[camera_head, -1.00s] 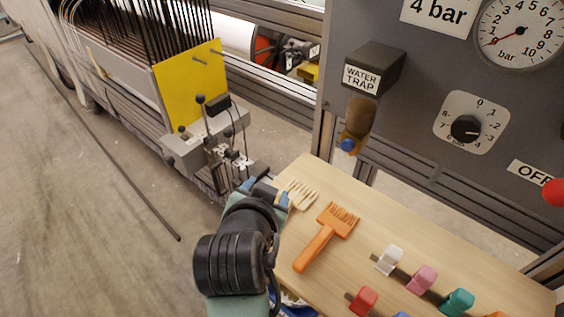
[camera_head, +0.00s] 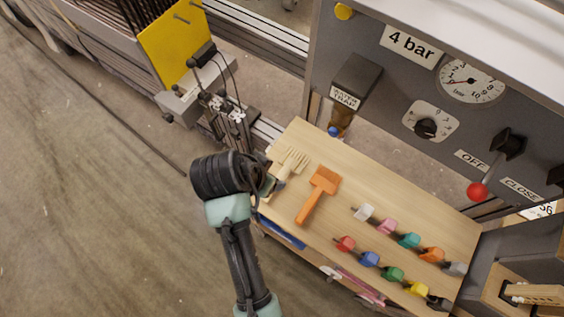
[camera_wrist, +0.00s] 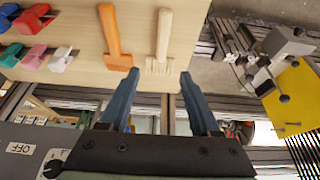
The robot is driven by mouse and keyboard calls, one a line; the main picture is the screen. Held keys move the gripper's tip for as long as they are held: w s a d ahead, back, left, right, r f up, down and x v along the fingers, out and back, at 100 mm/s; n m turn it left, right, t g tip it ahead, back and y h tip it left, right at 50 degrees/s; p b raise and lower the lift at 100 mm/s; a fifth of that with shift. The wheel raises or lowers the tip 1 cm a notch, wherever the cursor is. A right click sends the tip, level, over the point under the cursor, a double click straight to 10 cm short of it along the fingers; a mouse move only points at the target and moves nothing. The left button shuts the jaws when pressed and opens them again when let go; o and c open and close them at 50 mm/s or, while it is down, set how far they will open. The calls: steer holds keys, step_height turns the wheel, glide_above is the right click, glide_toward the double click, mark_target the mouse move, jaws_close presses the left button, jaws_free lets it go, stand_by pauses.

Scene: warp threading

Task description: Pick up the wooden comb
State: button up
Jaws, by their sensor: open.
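The wooden comb (camera_head: 290,161) is pale and lies on the wooden board near its far left corner, teeth pointing away. It also shows in the wrist view (camera_wrist: 164,35), handle at the top, toothed end lowest. My gripper (camera_wrist: 159,74) is open and empty, with its two blue fingertips on either side of the toothed end in that picture. I cannot tell how far above the board the fingers are. In the head view my gripper is beside the comb's handle end, largely hidden by my wrist.
An orange comb (camera_head: 318,193) lies just right of the wooden comb. Several coloured clips (camera_head: 393,272) stand in rows farther right on the board (camera_head: 300,132). A grey control panel (camera_head: 380,95) rises behind the board. The machine with a yellow plate (camera_head: 172,40) stands at left.

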glide_above(282, 177)
steer(key=s+a, duration=0.2)
steer(key=f, duration=0.6)
steer(key=shift+s+d+f, duration=0.15)
steer(key=shift+s, duration=0.05)
steer(key=shift+a+x, duration=0.15)
steer(key=shift+x, duration=1.2)
steer(key=shift+a+x, duration=0.15)
steer(key=shift+x, duration=1.15)
steer(key=shift+f+b, duration=0.3)
steer(key=shift+f, duration=0.05)
jaws_close()
